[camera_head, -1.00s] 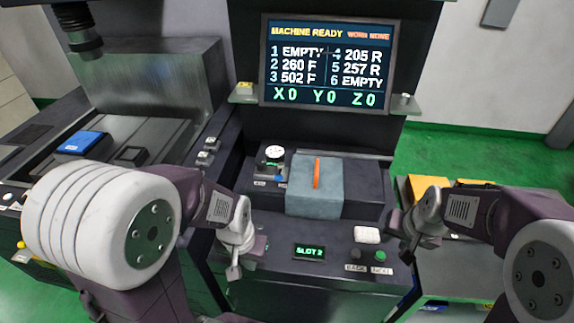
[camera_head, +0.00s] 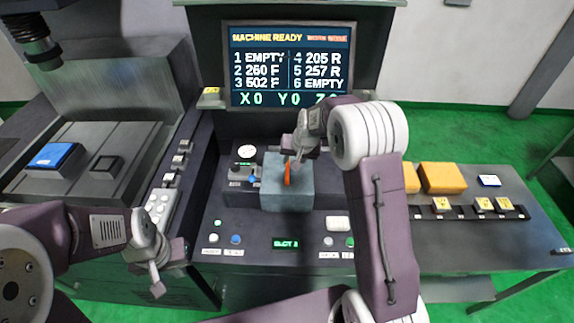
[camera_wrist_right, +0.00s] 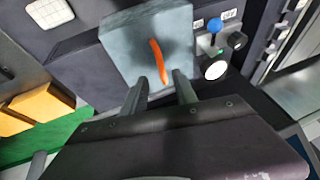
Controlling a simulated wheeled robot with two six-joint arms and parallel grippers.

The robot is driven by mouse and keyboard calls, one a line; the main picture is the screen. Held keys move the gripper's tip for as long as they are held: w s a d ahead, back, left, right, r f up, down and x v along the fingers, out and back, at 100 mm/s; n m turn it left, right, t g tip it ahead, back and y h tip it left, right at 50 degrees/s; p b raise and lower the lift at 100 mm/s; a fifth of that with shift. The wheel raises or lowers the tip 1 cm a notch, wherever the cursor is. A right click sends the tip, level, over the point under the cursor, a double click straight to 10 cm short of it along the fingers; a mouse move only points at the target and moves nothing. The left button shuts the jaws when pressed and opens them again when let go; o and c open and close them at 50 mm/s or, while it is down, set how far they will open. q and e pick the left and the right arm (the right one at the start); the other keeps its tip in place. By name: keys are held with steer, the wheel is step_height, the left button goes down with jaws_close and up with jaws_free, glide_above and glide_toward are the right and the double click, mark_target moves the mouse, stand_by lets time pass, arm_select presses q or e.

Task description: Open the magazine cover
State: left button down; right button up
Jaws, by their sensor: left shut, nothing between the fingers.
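The magazine cover (camera_head: 272,198) is a grey-blue lid with an upright orange handle (camera_head: 287,175), and it sits closed on the dark console. My right gripper (camera_head: 297,158) is above the cover, close to the handle. In the right wrist view my right gripper (camera_wrist_right: 160,90) has its fingers apart, with the orange handle (camera_wrist_right: 158,62) just ahead, roughly between the fingertips. The cover (camera_wrist_right: 120,48) fills the middle there. My left gripper (camera_head: 158,287) is shut and empty over the front left of the console, away from the cover.
A screen (camera_head: 289,65) reading MACHINE READY stands behind the console. A white dial and a blue knob (camera_head: 252,178) sit left of the cover. A slot display (camera_head: 285,243) and buttons are in front. A right side table (camera_head: 440,238) carries yellow blocks (camera_head: 442,178).

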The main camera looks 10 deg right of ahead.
mark_target(288, 168)
steer(key=p+x, duration=0.1)
steer(key=x, duration=0.6)
steer(key=shift+r+p, duration=0.1)
steer(key=shift+p, duration=0.25)
steer(key=shift+w+f, duration=0.2)
steer(key=shift+f, duration=0.2)
jaws_close()
stand_by(0.5)
